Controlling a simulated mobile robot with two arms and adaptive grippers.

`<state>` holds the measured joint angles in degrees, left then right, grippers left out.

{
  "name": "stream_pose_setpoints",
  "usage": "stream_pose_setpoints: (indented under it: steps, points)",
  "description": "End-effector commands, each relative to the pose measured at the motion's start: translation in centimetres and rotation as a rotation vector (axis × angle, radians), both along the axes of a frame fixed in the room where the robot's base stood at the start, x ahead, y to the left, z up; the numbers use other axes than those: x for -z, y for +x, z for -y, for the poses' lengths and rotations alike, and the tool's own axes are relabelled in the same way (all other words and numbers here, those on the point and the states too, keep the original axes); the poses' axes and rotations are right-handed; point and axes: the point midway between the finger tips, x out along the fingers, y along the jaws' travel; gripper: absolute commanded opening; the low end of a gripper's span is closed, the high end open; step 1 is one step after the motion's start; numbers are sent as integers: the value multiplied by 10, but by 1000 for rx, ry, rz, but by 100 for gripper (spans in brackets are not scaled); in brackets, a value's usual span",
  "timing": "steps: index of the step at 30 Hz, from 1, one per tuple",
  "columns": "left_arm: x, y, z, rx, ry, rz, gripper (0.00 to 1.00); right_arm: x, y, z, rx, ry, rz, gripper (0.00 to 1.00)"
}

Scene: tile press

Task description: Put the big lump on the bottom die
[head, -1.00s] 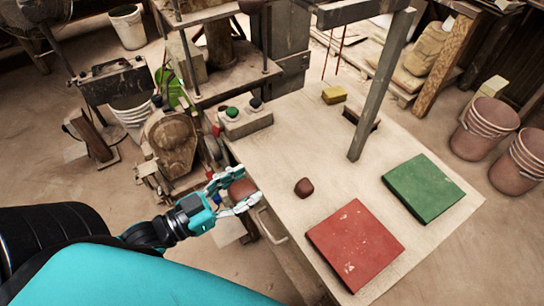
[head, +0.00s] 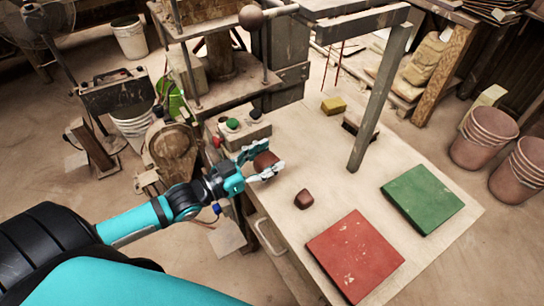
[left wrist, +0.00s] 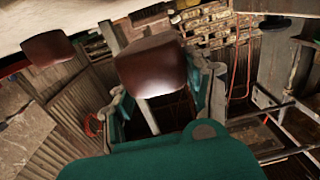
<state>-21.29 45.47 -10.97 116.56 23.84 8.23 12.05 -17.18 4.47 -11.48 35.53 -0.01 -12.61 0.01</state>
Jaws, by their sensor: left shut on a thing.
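My left gripper (head: 262,167) is shut on the big brown lump (head: 265,160) and holds it over the table's left edge, just in front of the button box. In the left wrist view the big lump (left wrist: 152,68) sits between the fingers. The small brown lump (head: 304,199) lies on the table to the right of the gripper; a brown lump also shows at upper left in the left wrist view (left wrist: 47,48). The press (head: 222,83) stands behind and left of the gripper. I cannot clearly make out its bottom die. My right gripper is not in view.
The table (head: 290,140) also carries a red board (head: 355,254), a green board (head: 422,199), a yellow block (head: 333,105) and a brush (head: 360,127). A grey post (head: 378,100) rises from it. The button box (head: 244,128) stands between gripper and press. Buckets (head: 482,135) stand at right.

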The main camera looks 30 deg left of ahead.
Motion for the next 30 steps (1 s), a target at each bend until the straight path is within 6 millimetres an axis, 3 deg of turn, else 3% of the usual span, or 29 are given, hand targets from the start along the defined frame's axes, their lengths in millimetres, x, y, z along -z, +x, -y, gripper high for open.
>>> stream_pose_setpoints:
  steps: [9, 12, 16, 28, 29, 30]
  points:
    - [0, 35, -3, -1, -1, 5, 3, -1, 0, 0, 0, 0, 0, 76]
    - [21, 33, -3, -1, -2, -3, 3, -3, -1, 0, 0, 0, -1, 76]
    - [30, 33, -3, -1, -2, 1, 3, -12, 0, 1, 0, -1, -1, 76]
    - [38, 32, -3, 0, -2, 1, 3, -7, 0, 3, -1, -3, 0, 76]
    - [38, 32, -3, 0, -1, 0, 56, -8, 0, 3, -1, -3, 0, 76]
    - [37, 32, -3, 0, -1, 0, 61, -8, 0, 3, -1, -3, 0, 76]
